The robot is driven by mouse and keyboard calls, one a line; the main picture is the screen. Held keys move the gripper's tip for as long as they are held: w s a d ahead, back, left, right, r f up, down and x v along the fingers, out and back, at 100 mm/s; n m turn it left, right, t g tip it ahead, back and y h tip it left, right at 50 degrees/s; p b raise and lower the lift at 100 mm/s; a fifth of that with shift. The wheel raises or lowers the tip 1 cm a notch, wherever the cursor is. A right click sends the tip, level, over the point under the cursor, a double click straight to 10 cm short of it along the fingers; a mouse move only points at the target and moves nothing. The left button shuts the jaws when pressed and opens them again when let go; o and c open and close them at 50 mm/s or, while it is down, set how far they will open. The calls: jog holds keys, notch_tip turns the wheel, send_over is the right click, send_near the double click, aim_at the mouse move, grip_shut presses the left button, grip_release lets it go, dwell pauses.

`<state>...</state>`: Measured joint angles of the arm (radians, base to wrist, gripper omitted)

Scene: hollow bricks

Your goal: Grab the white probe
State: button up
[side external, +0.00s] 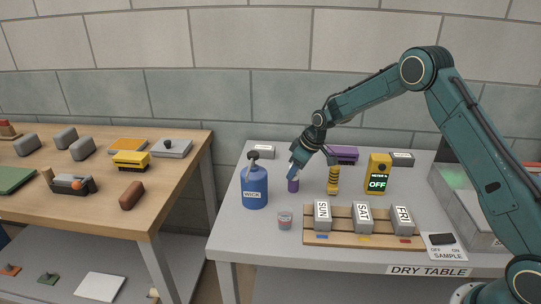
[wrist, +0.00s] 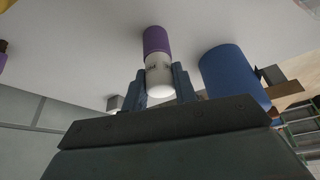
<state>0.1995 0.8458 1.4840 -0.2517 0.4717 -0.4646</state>
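A small upright cylinder, purple (side external: 293,186) in the side view, stands on the grey table beside the blue bottle. In the wrist view it has a purple part (wrist: 156,40) and a white part (wrist: 159,78) with small dark marks. The white part, likely the white probe, lies between the fingers of my gripper (wrist: 160,86). In the side view my gripper (side external: 294,171) reaches down over the cylinder and hides its top. The fingers are close to both sides of the white part; whether they press on it I cannot tell.
A yellow striped post (side external: 333,181) is to the right. A small cup (side external: 285,221) and a wooden rack (side external: 340,239) with day blocks are in front. A yellow meter (side external: 378,173) reads OFF.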

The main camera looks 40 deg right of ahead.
jog(key=shift+c, duration=1.4)
jog(key=shift+r, duration=0.1)
notch_tip(320, 180, up, 20)
jog(key=shift+s+a, duration=0.15)
